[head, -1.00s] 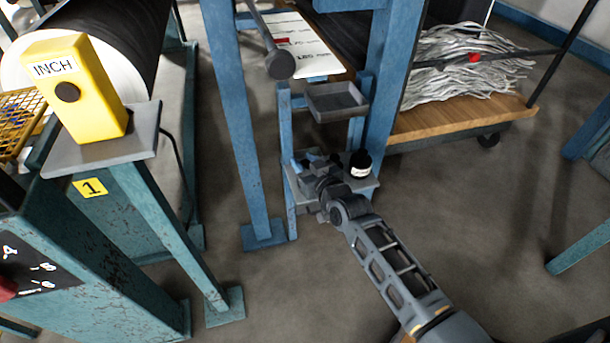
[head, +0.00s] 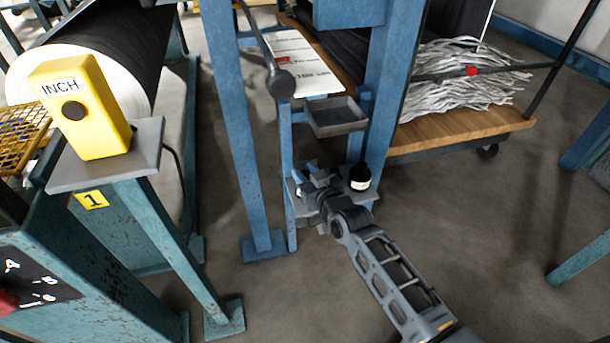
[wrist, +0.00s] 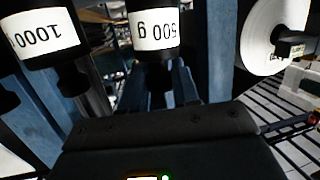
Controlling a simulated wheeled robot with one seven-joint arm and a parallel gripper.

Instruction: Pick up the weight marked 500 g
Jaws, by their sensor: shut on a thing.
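The weight marked 500 g (wrist: 152,32) is a black cylinder with a white label. It shows upside down at the top middle of the wrist view, with its dark knob toward my gripper (wrist: 155,88). My gripper is shut on this weight, seemingly at the knob; the fingertips are hard to make out. In the head view my gripper (head: 318,188) is at the small grey shelf on the blue frame and hides most of the held weight. I cannot tell whether the weight still touches the shelf.
The weight marked 1000 g (wrist: 45,38) stands close beside it; a black weight with a white label (head: 360,180) shows right of my gripper. A grey tray (head: 336,115) is above. Blue posts (head: 232,120) stand close to the left and behind.

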